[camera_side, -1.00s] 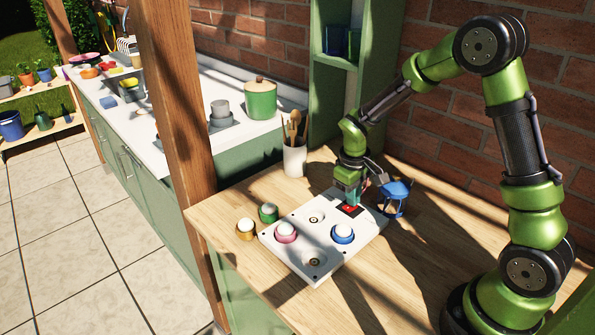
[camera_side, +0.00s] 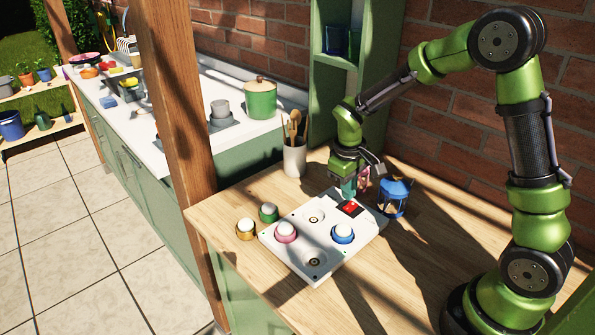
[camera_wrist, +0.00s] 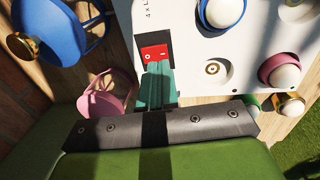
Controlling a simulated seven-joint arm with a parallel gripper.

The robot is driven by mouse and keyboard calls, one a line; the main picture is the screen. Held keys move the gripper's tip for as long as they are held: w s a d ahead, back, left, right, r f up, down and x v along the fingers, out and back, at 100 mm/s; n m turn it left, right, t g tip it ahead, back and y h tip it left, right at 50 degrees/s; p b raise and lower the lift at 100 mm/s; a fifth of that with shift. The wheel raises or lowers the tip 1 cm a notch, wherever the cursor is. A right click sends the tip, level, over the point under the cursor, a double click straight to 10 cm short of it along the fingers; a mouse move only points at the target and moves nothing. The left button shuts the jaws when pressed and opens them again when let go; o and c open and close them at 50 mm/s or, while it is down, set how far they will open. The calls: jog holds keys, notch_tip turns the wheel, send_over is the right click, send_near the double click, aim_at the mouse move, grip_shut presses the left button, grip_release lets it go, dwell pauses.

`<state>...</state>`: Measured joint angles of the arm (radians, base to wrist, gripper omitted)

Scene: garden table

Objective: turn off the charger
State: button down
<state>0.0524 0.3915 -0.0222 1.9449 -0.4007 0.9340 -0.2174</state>
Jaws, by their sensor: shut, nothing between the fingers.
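The charger (camera_side: 285,258) is a white board lying on the wooden table, with round sockets. Its red rocker switch (camera_side: 351,208) sits in a black surround at the far right end. In the wrist view the red switch (camera_wrist: 155,52) shows two white marks; I cannot tell which side is pressed. A pink-ringed lamp (camera_side: 286,231) and a blue-ringed lamp (camera_side: 343,233) sit in two sockets; two other sockets are empty. My gripper (camera_side: 349,192) is shut and empty, just above and behind the switch. Its teal fingertips (camera_wrist: 157,70) point at the switch's near edge; contact is unclear.
A blue lantern frame (camera_side: 394,197) stands right of the charger. A pink frame (camera_wrist: 103,100) stands close beside my fingers. A utensil pot (camera_side: 294,160) stands behind. The front table is clear.

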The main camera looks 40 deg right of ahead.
aim_at(352, 203)
notch_tip(352, 203, up, 10)
jog(key=a, duration=0.1)
jog(key=shift+r, duration=0.2)
jog(key=shift+d+r, duration=0.15)
jog(key=shift+d, duration=0.5)
jog(key=f, duration=0.4)
jog(key=d+f, duration=0.1)
jog(key=f, duration=0.9)
jog(key=shift+d, duration=0.4)
